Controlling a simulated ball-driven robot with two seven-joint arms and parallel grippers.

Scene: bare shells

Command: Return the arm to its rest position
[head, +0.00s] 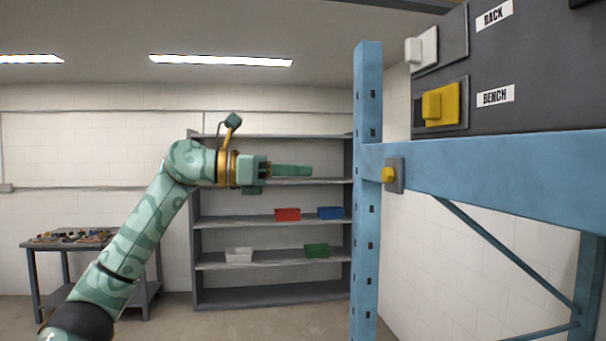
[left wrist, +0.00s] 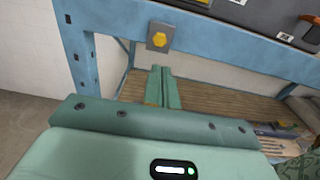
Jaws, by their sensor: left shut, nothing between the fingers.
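My left arm comes in from the left in the head view, raised and bent at the wrist. Its gripper (head: 308,171) points right, towards the blue rack post, and is shut and empty. In the left wrist view the two green fingers (left wrist: 162,70) lie together, pointing at a grey plate with a yellow button (left wrist: 159,40) on the blue beam. The same yellow button (head: 387,175) sits to the right of the fingertips in the head view, with a gap between them in the picture. My right gripper is not in view.
The blue rack post (head: 367,220) and beam (head: 490,175) stand close on the right. Above the beam, a dark panel (head: 560,80) carries switches labelled RACK and BENCH. Grey shelves (head: 270,298) with several bins stand behind; a cluttered table (head: 40,244) is at left.

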